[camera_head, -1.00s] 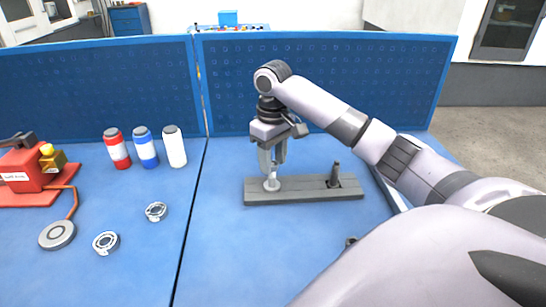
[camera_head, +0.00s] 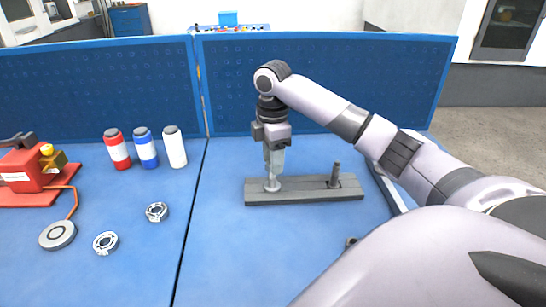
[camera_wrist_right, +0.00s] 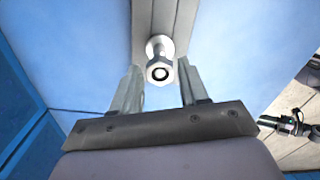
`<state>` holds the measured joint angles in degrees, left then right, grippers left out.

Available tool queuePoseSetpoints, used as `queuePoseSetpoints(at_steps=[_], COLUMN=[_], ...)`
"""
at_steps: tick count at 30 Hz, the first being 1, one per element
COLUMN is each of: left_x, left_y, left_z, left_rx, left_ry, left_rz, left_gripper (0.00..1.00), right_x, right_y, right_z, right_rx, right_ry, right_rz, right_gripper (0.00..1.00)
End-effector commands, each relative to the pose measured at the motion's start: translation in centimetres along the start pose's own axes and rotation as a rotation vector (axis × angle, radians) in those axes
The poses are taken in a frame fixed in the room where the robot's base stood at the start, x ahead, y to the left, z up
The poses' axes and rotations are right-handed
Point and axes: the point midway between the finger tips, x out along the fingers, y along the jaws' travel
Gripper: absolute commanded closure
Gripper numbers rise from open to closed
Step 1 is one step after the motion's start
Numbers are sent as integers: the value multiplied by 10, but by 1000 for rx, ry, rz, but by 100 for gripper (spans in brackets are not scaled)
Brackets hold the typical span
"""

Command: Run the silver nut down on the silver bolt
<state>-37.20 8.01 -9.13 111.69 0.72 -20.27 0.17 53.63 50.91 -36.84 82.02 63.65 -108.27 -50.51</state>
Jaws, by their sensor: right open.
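The silver bolt with the silver nut (camera_wrist_right: 159,70) stands upright on a grey base plate (camera_head: 305,197). In the wrist view the nut sits between and slightly beyond my right fingers, with the bolt's end showing in its hole. In the head view the fingers largely hide the nut, and the bolt's pale round foot (camera_head: 272,185) shows at the left end of the plate. My right gripper (camera_wrist_right: 158,88) points down over the bolt, its two fingers apart with a gap on both sides of the nut. My left gripper is not in view.
A dark bolt (camera_head: 335,174) stands on the plate's right end. Red (camera_head: 117,150), blue (camera_head: 146,149) and white (camera_head: 174,148) bottles stand left. Two metal rings (camera_head: 106,243) and a red device (camera_head: 32,172) lie further left. Blue pegboard panels (camera_head: 330,83) close off the back.

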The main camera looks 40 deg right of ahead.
Motion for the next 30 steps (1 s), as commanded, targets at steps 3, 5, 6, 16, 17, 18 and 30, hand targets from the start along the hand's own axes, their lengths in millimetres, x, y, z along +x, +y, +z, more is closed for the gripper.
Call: queuePoseSetpoints(at_steps=[3,5,6,16,17,18,30], left_x=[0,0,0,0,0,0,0], left_y=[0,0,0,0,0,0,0], left_z=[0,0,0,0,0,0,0], left_rx=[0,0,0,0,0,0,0], left_ry=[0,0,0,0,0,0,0], left_rz=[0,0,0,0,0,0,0], left_gripper=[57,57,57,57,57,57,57], right_x=[0,0,0,0,0,0,0], right_y=[1,1,1,2,2,3,3], right_z=[0,0,0,1,1,1,1], right_rx=[-130,-197,-242,-612,-646,-691,-930], right_ry=[0,0,0,-1,-1,0,0], right_rz=[1,1,1,1,1,1,1], right_gripper=[56,56,56,56,56,56,56])
